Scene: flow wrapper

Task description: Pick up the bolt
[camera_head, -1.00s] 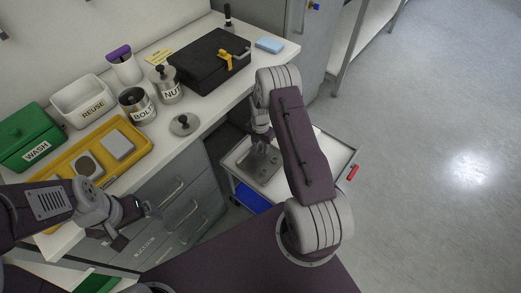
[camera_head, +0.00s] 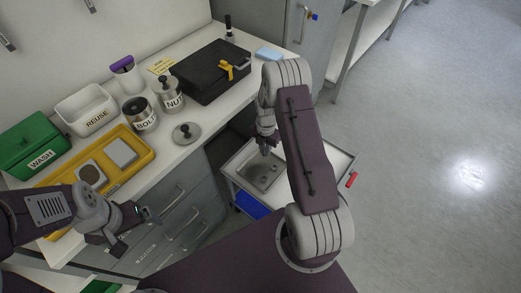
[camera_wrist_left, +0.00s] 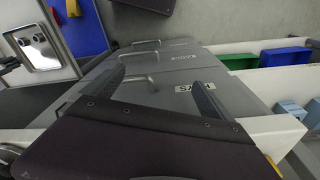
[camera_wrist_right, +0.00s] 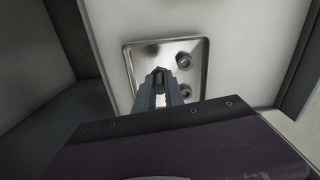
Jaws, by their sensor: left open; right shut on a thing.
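The metal tray (camera_head: 252,182) lies on the cart below my right arm; it also shows in the right wrist view (camera_wrist_right: 137,57). My right gripper (camera_wrist_right: 160,88) is shut on a small dark piece, the bolt (camera_wrist_right: 158,73), whose top shows between the fingertips in front of the tray. Much of the bolt is hidden by the fingers. Two hex-shaped pieces (camera_wrist_right: 183,61) lie in the tray to the right of the fingers. In the head view my right gripper (camera_head: 267,150) is over the tray. My left gripper (camera_wrist_left: 158,88) is open and empty, in front of the grey drawers (camera_head: 180,208).
The bench holds a jar marked BOLT (camera_head: 141,113), a jar marked NUT (camera_head: 170,97), a loose lid (camera_head: 186,133), a yellow tray (camera_head: 148,155), a white REUSE bin (camera_head: 88,110), a green WASH box (camera_head: 35,145) and a black case (camera_head: 205,75). Open floor lies right of the cart.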

